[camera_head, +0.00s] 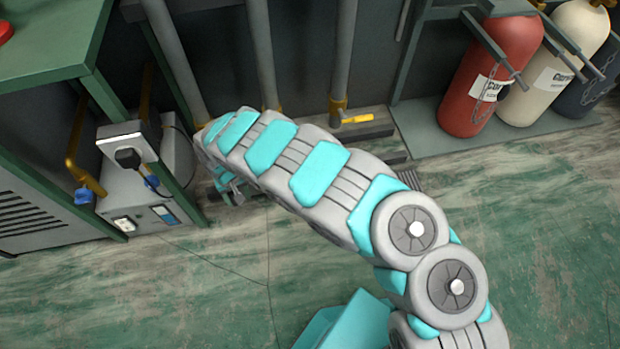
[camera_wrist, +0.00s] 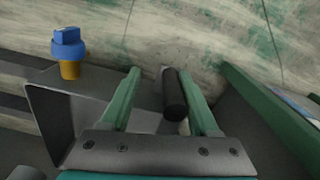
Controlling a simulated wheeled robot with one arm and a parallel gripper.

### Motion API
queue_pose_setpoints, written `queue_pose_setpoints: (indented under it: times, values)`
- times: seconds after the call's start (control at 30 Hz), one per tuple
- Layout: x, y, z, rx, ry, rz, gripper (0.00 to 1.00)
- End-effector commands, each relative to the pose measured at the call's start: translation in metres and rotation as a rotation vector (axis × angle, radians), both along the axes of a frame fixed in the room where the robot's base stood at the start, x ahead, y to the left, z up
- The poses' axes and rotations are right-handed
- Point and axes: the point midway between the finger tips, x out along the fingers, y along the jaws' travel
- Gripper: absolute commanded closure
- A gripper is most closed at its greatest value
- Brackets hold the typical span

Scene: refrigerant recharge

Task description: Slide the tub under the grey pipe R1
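My gripper (camera_wrist: 160,95) is open in the wrist view. A short dark cylinder (camera_wrist: 174,95) lies between its green fingers, nearer the right one, with a gap to the left one. In the head view my gripper (camera_head: 230,190) is low beside a green post, mostly hidden behind my arm. A grey box-like body with a hollow side (camera_wrist: 55,115) is left of the fingers in the wrist view; I cannot tell whether it is the tub. Several grey pipes (camera_head: 262,50) run down the wall in the head view. No R1 mark is readable.
A blue-capped brass fitting (camera_wrist: 68,52) stands left of the fingers, and a green rail (camera_wrist: 270,115) is close on the right. A grey unit with a black plug (camera_head: 130,165) stands under the green bench (camera_head: 55,45). Gas cylinders (camera_head: 495,75) stand right. The front floor is clear.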

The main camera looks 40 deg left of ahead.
Motion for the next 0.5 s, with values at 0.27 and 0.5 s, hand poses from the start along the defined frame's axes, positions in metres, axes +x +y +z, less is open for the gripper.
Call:
queue_pose_setpoints:
  times: [0.27, 0.5]
  values:
    - [0.040, -0.035, 0.004, -0.004, 0.000, -0.004, 0.43]
    - [0.073, -0.062, 0.003, -0.003, 0.001, -0.005, 0.43]
